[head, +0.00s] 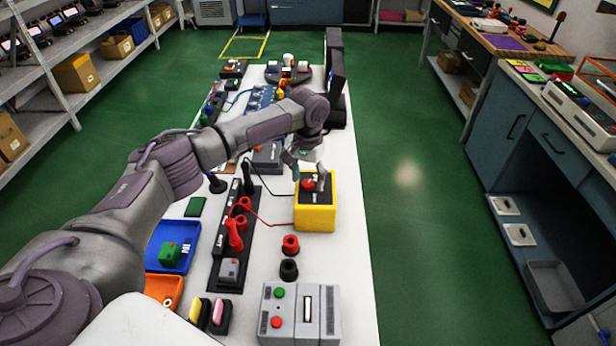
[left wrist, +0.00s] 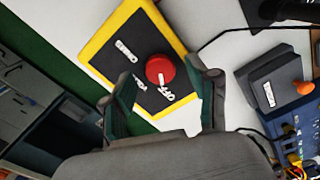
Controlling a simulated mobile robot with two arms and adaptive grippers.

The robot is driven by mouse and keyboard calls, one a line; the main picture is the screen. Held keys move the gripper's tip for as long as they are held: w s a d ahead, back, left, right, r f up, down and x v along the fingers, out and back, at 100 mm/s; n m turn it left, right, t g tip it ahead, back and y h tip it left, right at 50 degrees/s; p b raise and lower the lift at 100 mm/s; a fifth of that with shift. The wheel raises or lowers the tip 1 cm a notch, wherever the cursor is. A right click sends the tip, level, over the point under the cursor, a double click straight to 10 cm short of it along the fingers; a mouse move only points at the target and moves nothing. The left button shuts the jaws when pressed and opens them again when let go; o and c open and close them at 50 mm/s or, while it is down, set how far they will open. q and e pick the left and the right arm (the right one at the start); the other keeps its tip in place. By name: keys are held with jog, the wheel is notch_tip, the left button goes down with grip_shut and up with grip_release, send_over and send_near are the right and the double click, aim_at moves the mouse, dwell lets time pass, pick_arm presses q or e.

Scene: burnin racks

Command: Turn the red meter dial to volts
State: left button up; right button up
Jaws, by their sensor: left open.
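The yellow meter (head: 315,218) with a dark face lies on the white bench below my left gripper (head: 306,170). Its red dial (head: 308,184) shows partly between the fingers. In the left wrist view, the meter (left wrist: 103,35) has white labels around the round red dial (left wrist: 160,70). The label nearest the dial's white mark appears to read OFF (left wrist: 165,97); the other labels are too small to read surely. My left gripper (left wrist: 162,84) is open, its two green-grey fingers either side of the dial's near side. I cannot tell whether they touch it. My right gripper is not in view.
A red and a black lead run from the meter to red and black plugs (head: 235,234) on a dark strip. A grey box with buttons (head: 300,318) sits in front. Black monitors (head: 336,90) stand behind.

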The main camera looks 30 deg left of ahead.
pick_arm(q)
jog(key=shift+f, duration=0.5)
grip_shut()
jog(key=shift+r, duration=0.1)
